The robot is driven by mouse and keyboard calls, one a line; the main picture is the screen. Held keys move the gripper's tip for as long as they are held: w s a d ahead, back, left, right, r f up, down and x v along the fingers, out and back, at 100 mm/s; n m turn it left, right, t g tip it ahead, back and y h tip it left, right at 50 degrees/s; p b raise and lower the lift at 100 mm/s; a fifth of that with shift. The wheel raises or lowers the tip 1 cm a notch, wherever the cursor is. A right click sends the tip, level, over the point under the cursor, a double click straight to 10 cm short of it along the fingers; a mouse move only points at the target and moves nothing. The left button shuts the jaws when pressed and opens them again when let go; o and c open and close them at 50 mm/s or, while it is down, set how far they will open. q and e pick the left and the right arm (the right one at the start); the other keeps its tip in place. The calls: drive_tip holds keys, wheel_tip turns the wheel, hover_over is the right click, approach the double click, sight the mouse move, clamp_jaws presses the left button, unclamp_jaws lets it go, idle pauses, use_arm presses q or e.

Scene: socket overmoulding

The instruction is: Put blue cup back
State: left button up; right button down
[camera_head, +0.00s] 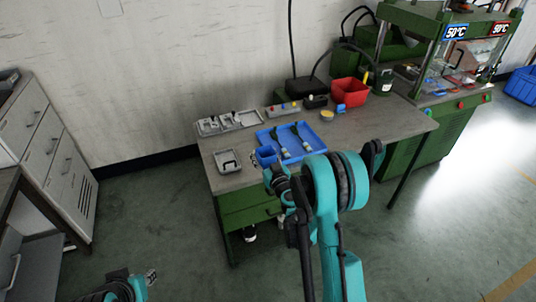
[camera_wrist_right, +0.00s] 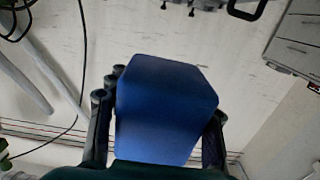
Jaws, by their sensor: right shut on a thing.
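The blue cup (camera_head: 266,154) is at the near left corner of the blue tray (camera_head: 318,141) in the head view, just beyond my right gripper (camera_head: 268,169). In the right wrist view the blue cup (camera_wrist_right: 162,108) fills the middle, between the dark fingers of my right gripper (camera_wrist_right: 158,125). The gripper is shut on it. The head view does not show clearly whether the cup touches the table or is held above it.
The tray holds two dark green and pale parts (camera_head: 283,148). A grey tray (camera_head: 228,161) and a grey compartment tray (camera_head: 229,123) lie on the table to the left. A red bin (camera_head: 349,91) stands at the back. The table's front right (camera_head: 400,126) is clear. A green press stands at right.

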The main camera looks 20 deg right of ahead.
drive_tip(key=w+f+b, duration=0.1)
drive_tip(key=w+f, duration=0.1)
drive_tip(key=w, duration=0.2)
drive_tip(key=w+f+b, duration=0.1)
drive_tip(key=w+f, duration=0.2)
drive_tip(key=w, duration=0.1)
drive_tip(key=w+f+b, duration=0.2)
drive_tip(key=w+f, duration=0.1)
drive_tip(key=w, duration=0.1)
drive_tip(key=shift+w+a, duration=0.15)
drive_tip(key=shift+a, duration=0.05)
wheel_tip(320, 180, down, 4)
drive_tip(key=shift+r+b, duration=0.1)
drive_tip(key=shift+b, duration=1.05)
drive_tip(key=c, duration=0.7)
unclamp_jaws()
